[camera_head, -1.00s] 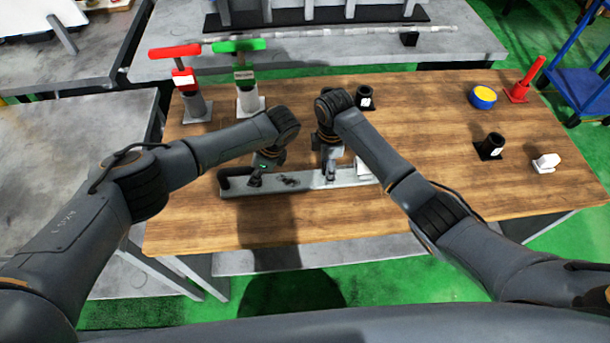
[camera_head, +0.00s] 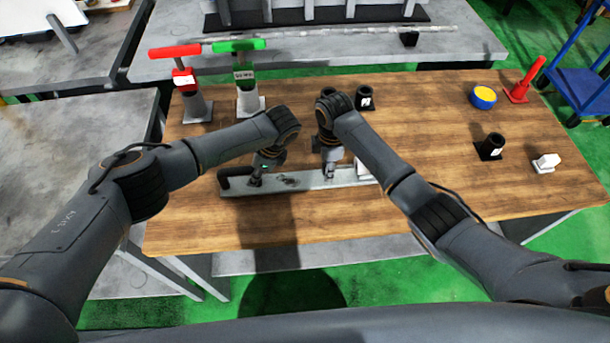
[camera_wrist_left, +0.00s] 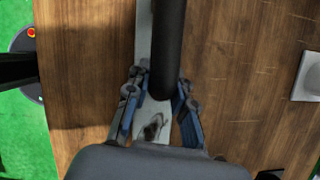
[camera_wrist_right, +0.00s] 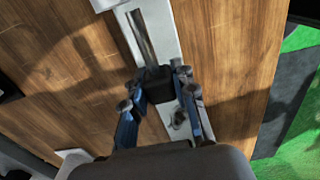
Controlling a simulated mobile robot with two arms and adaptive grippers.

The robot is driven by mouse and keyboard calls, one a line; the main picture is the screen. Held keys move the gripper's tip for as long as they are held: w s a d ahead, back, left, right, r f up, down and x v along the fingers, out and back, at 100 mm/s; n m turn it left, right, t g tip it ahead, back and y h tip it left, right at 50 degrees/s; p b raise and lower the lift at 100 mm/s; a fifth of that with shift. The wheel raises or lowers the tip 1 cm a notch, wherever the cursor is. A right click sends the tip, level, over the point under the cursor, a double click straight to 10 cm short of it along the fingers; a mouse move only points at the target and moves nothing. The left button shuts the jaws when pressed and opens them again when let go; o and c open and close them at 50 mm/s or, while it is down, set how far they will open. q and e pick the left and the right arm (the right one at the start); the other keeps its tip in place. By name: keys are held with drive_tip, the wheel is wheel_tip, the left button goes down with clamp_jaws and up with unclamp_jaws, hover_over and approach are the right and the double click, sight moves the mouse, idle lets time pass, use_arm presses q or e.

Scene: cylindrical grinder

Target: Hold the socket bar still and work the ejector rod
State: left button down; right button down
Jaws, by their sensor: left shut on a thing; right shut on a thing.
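The socket bar appears to be the long pale grey bar (camera_head: 305,183) lying across the front of the wooden table. A thick black handle (camera_wrist_left: 168,45) is at its left end in the head view. My left gripper (camera_head: 256,178) is shut on this handle; the left wrist view shows it between the fingers (camera_wrist_left: 158,105). My right gripper (camera_head: 330,170) is shut on a black block (camera_wrist_right: 157,84) near the bar's middle. A thin metal rod, apparently the ejector rod (camera_wrist_right: 142,35), runs along the bar beyond the block. Whether block and rod are joined is unclear.
A white block (camera_head: 363,170) is by the bar's right end. Red-handled (camera_head: 190,85) and green-handled (camera_head: 245,80) tools stand back left. Black sockets (camera_head: 365,98) (camera_head: 490,147), a yellow-topped blue pot (camera_head: 483,97) and a white piece (camera_head: 546,163) stand elsewhere. The table's right front is clear.

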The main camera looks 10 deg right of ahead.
sight(339, 167)
use_arm(q)
drive_tip(key=shift+a, duration=0.1)
use_arm(e)
drive_tip(key=shift+d, duration=1.65)
drive_tip(key=c, duration=0.9)
unclamp_jaws()
drive_tip(key=shift+a, duration=0.1)
drive_tip(key=shift+r, duration=4)
use_arm(q)
drive_tip(key=c, duration=1.1)
unclamp_jaws()
drive_tip(key=shift+o, duration=0.2)
